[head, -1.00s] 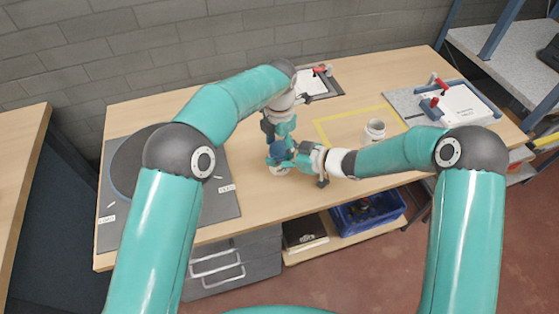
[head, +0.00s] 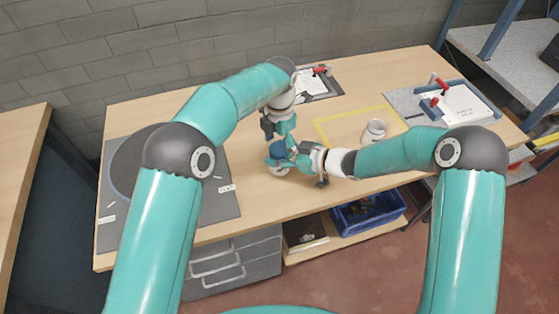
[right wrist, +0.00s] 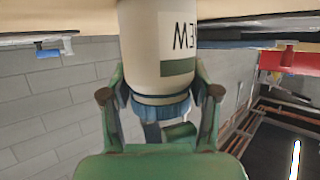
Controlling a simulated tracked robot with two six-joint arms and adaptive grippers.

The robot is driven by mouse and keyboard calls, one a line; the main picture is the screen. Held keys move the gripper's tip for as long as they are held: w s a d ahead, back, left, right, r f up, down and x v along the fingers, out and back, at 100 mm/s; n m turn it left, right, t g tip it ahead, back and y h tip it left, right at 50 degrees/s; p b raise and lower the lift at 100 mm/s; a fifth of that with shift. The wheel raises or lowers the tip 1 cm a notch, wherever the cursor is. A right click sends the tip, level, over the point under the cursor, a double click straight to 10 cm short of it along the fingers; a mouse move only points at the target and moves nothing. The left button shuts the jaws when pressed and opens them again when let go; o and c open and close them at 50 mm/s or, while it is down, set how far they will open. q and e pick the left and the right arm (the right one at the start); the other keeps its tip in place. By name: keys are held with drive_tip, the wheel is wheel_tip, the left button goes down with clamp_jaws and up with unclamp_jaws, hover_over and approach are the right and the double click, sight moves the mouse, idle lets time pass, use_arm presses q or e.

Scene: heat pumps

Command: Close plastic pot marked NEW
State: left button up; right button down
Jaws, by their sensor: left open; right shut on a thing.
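The white plastic pot marked NEW (head: 279,170) stands on the workbench in the head view, partly hidden by my grippers. Its blue lid (head: 277,151) is on its top. In the right wrist view, which is upside down, the pot (right wrist: 158,40) shows its label and the lid (right wrist: 160,111) sits at its mouth. My right gripper (head: 295,161) is shut on the pot from the side, its fingers on both sides close by the lid. My left gripper (head: 281,141) is open just above the lid, pointing down. Whether the lid is fully tight cannot be told.
A second white pot (head: 374,131) stands on the yellow-taped area. A grey mat (head: 215,205) with a dark disc lies at left. Clamp boards with red handles (head: 434,101) are at the back and right. The bench front (head: 290,215) is clear.

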use_arm(q)
drive_tip(key=shift+r, duration=2)
drive_tip(key=o, duration=0.3)
drive_tip(key=shift+r, duration=0.15)
drive_tip(key=shift+r, duration=3.55)
use_arm(e)
drive_tip(key=shift+c, duration=1)
unclamp_jaws()
